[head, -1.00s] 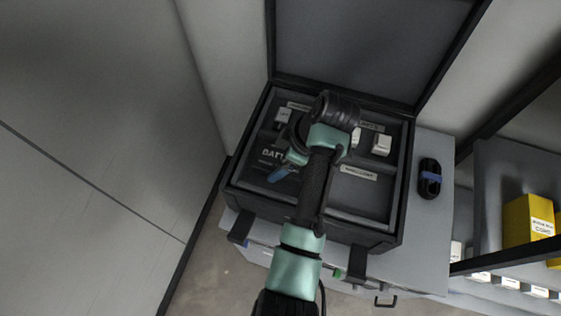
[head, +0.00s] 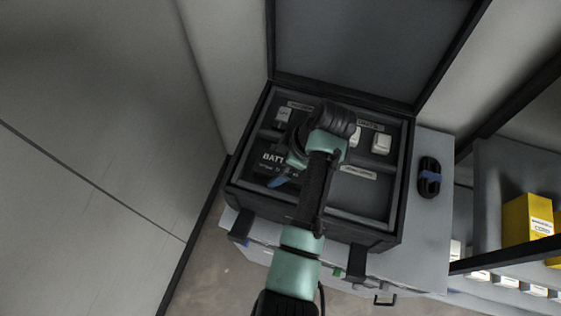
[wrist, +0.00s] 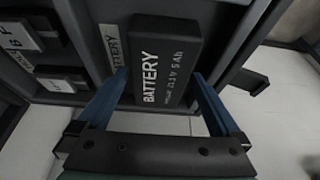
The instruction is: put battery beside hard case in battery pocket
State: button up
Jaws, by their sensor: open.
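The battery (head: 268,158) is a black block with white lettering. It is at the left compartment of the open hard case (head: 232,178), below the small chargers. In the wrist view the battery (wrist: 165,60) lies between my two blue fingers, beside a divider strip labelled BATTERY (wrist: 112,46), which marks the battery pocket. I cannot tell if it rests fully flat on the pocket floor. My gripper (wrist: 161,75) is open, with one finger on each side of the battery's near end. In the head view my gripper (head: 279,181) shows only one blue finger; my wrist hides the rest.
White-topped blocks (head: 382,144) sit in the case's upper right compartments. The lower right compartment (head: 360,198) looks empty. The raised lid (head: 355,45) stands behind. A black item with a blue band (head: 429,178) lies right of the case. Yellow boxes (head: 528,220) stand on a shelf.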

jog(key=p+v, duration=0.2)
jog(key=v, duration=0.9)
jog(key=shift+d+r+p, duration=0.2)
jog(key=shift+r+p, duration=0.15)
jog(key=shift+p, duration=0.05)
jog(key=w+r+m+t+h, duration=0.2)
jog(key=w+r+m+t, duration=0.35)
jog(key=r, duration=0.85)
jog(key=w+r+m+t+h, duration=0.2)
jog(key=w+r+t, duration=0.55)
jog(key=r, duration=0.55)
jog(key=s+a+r+m+t, duration=0.1)
jog(key=s+r+m+t, duration=0.15)
jog(key=r, duration=0.55)
jog(key=s+a+r+m+t, duration=0.1)
jog(key=s+r+t, duration=0.2)
jog(key=r, duration=0.5)
jog(key=s+a+r+m+t, duration=0.2)
jog(key=s+r+t, duration=0.5)
jog(key=s+r, duration=0.6)
jog(key=shift+s+a+r+m, duration=0.2)
jog(key=shift+s+r+m, duration=0.05)
jog(key=shift+r+m, duration=0.55)
